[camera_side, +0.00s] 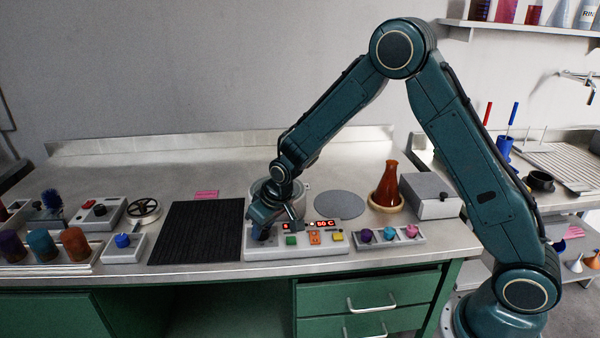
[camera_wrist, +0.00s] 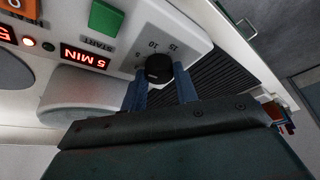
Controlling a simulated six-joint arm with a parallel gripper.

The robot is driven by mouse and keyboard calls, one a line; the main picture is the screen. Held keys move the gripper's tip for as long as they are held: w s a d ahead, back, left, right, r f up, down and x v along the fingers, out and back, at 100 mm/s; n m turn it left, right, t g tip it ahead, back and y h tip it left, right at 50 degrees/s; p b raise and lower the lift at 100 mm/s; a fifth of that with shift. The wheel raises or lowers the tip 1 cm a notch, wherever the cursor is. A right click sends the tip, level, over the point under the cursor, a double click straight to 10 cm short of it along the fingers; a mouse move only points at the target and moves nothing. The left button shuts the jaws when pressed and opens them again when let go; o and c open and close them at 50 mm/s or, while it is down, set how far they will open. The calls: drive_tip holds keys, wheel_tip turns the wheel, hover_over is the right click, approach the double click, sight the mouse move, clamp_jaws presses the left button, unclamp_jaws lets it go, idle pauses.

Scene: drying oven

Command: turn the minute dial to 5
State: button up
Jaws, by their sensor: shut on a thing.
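The minute dial (camera_wrist: 158,67) is a small black knob on the light panel, with the printed marks 5, 10 and 15 beside it in the wrist view. In the side view my gripper (camera_side: 270,222) reaches down to the left end of the oven's control panel (camera_side: 300,252), hiding most of the dial. I cannot make out the dial's pointer.
Green, orange and yellow buttons (camera_side: 338,236) and a "50 C" display (camera_side: 325,223) sit right of my gripper. A black ribbed mat (camera_side: 195,232) lies left of the panel. A rack of coloured knobs (camera_side: 390,236) and a brown flask (camera_side: 390,180) stand to the right.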

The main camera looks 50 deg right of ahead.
idle(0.3)
drive_tip(key=o, duration=1)
drive_tip(key=shift+c, duration=0.2)
drive_tip(key=shift+r, duration=0.1)
drive_tip(key=v, duration=1.3)
drive_tip(key=shift+r, duration=0.3)
drive_tip(key=shift+s+a, duration=0.1)
